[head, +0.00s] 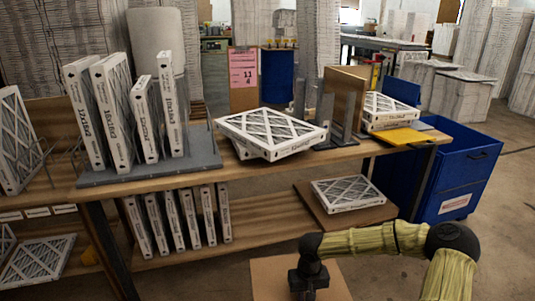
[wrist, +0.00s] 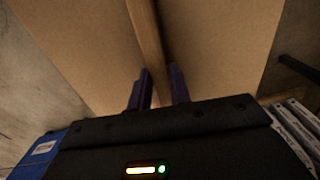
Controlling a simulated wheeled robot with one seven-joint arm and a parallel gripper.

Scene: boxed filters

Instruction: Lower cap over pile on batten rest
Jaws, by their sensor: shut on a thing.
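My gripper (wrist: 160,88) is shut on a wooden strip (wrist: 147,35) that runs along the middle of a brown cardboard cap (wrist: 215,45). In the head view my gripper (head: 307,281) is low at the front, over the cap (head: 268,275), below and in front of the bench. One pile of white-framed filters (head: 270,133) lies skewed on the bench middle. Another pile (head: 390,111) lies near the bench's right end, by a yellow sheet (head: 398,138). A flat filter (head: 348,192) lies on a brown board on the lower level. I cannot tell which has the batten rest.
Several upright filters (head: 110,108) stand on a grey rack base (head: 150,172) at left. More stand on the lower shelf. Metal dividers (head: 347,115) rise between the two bench piles. A blue bin (head: 460,170) stands at right. Open floor lies at front right.

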